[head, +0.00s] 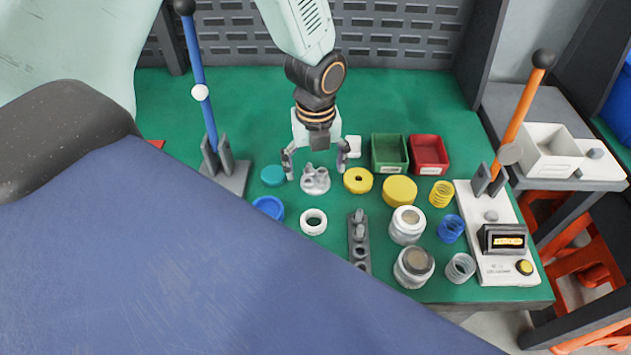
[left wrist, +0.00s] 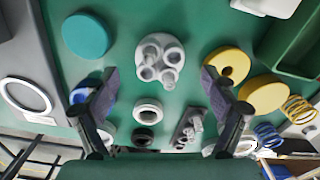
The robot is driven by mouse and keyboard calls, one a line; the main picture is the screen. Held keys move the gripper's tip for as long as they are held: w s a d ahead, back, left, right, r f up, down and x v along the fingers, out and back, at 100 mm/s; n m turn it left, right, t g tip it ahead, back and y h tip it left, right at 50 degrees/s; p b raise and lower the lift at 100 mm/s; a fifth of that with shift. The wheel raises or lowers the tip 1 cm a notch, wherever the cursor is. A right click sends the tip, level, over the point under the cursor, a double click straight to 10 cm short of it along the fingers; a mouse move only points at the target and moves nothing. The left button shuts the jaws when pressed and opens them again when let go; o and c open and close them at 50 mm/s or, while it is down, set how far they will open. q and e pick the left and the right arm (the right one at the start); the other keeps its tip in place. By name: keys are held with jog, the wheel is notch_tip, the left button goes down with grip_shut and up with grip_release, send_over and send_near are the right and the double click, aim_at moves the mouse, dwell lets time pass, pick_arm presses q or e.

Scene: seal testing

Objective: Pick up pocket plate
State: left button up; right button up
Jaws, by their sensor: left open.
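The pocket plate is most likely the light grey round piece with several cup-like pockets (head: 315,180) on the green table; it also shows in the left wrist view (left wrist: 160,58). My left gripper (head: 315,165) points down over it, with its fingers spread to either side of the piece. In the left wrist view, the fingers of the left gripper (left wrist: 158,82) are wide apart with nothing between the tips, and the plate lies beyond them. I cannot tell the exact height of the tips above the table. My right gripper is not in view.
A teal disc (head: 272,175), a white ring (head: 313,221) and a yellow ring (head: 358,180) lie close around. Green (head: 389,152) and red (head: 429,154) bins stand right. Lever presses with blue (head: 197,80) and orange (head: 522,105) handles flank the area. A large blue surface hides the lower left.

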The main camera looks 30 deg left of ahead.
aim_at(315, 180)
pick_arm(q)
jog(key=shift+d+f, duration=0.2)
jog(key=shift+f, duration=0.9)
jog(key=shift+a+f, duration=0.25)
jog(key=shift+a, duration=0.05)
jog(key=shift+s+r, duration=0.1)
jog(key=shift+s, duration=0.05)
jog(key=shift+c, duration=0.4)
jog(key=shift+d, duration=0.35)
jog(key=c, duration=0.3)
jog(key=shift+a, duration=0.3)
jog(key=c, duration=0.6)
jog(key=shift+d, duration=0.15)
jog(key=c, duration=0.3)
